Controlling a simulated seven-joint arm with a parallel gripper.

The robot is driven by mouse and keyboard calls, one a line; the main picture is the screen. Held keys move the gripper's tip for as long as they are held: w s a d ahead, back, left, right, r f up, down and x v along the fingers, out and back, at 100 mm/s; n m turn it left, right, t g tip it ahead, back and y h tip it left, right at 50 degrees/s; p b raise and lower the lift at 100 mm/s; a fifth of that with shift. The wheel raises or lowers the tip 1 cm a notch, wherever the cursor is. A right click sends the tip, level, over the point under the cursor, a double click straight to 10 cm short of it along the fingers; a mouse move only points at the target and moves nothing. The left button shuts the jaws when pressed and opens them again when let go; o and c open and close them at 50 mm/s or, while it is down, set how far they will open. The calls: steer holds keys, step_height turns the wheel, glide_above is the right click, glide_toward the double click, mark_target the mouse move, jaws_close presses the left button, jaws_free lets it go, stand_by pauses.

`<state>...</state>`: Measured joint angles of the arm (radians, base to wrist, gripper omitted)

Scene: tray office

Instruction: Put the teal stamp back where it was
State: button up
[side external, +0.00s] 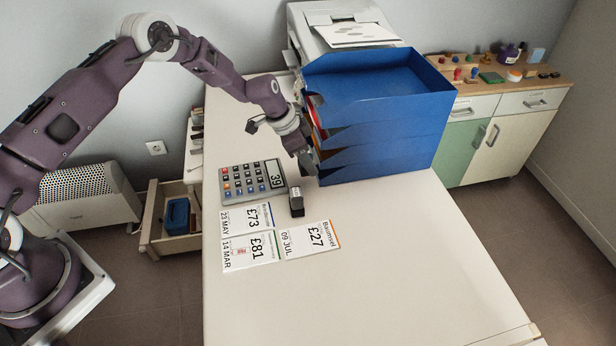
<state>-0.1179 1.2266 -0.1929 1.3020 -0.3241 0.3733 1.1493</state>
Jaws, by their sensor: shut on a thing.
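My gripper (307,165) is at the left, open side of the blue letter trays, close to the lower tiers. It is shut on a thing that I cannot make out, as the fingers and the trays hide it. I cannot pick out any teal stamp in this view. A small dark block with a pale upper part (297,203), perhaps a stamp, stands on the white table just below and left of my gripper, beside the calculator.
The blue tray stack (385,130) blocks the right of my gripper. A calculator (252,181) and several price slips (312,239) lie on the table (400,260). Its front right is clear. A far cabinet (505,88) bears several small coloured items. A printer (340,22) stands behind.

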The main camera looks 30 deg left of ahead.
mark_target(313, 186)
step_height(313, 186, down, 7)
steer(key=shift+r, duration=0.1)
stand_by(0.3)
steer(key=o, duration=1.1)
steer(key=shift+c, duration=0.2)
steer(key=v, duration=1.2)
